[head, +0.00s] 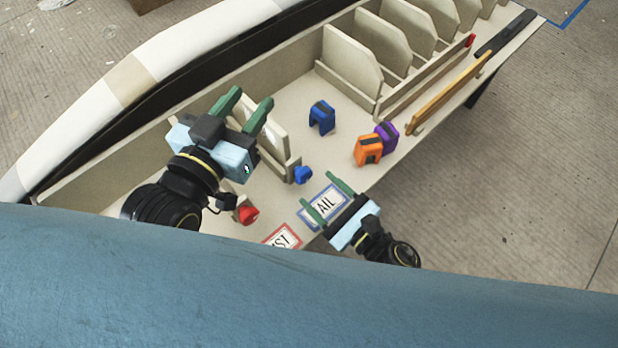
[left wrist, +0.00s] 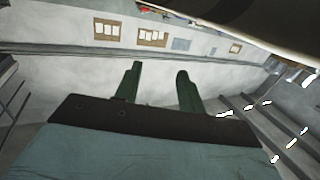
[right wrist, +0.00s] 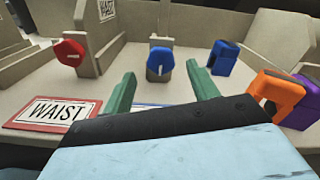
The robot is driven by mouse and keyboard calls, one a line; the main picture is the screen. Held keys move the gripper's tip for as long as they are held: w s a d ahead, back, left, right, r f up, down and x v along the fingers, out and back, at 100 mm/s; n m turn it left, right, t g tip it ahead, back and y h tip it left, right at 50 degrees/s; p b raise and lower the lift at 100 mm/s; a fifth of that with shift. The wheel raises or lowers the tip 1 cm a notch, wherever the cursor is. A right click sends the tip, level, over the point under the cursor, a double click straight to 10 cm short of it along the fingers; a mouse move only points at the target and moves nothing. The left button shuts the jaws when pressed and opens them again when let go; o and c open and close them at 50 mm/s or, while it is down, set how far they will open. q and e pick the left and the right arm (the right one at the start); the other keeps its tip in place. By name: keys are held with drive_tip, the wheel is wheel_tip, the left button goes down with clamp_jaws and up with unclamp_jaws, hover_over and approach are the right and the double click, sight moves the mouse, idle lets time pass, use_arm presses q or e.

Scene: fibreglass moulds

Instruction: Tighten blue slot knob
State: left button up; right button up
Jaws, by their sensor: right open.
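The blue slot knob (head: 303,175) sits on the front of a small upright slot holder on the bench. In the right wrist view the blue knob (right wrist: 160,62) is straight ahead, between and beyond the fingertips. My right gripper (head: 327,190) is open and empty, low over the blue-framed label, a short way from the knob and not touching it. My left gripper (head: 249,103) is open and raised above the slot holders. In the left wrist view its fingers (left wrist: 160,77) are apart with nothing between them.
A red knob (head: 248,212) is on the holder to the left. A blue block (head: 321,117), an orange block (head: 368,150) and a purple block (head: 387,134) stand on the bench. Dividers (head: 352,67) line the back.

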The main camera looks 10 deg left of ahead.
sight(306, 178)
use_arm(q)
drive_tip(key=shift+d+r+t+h+b, duration=0.2)
drive_tip(key=shift+r+t, duration=0.25)
drive_tip(key=shift+r, duration=0.25)
drive_tip(key=shift+d+r+t+h+b, duration=0.1)
drive_tip(key=shift+r+t+h, duration=0.1)
drive_tip(key=shift+r+t, duration=0.4)
use_arm(e)
drive_tip(key=shift+x, duration=2.3)
use_arm(q)
drive_tip(key=shift+r, duration=0.1)
use_arm(e)
drive_tip(key=c, duration=1)
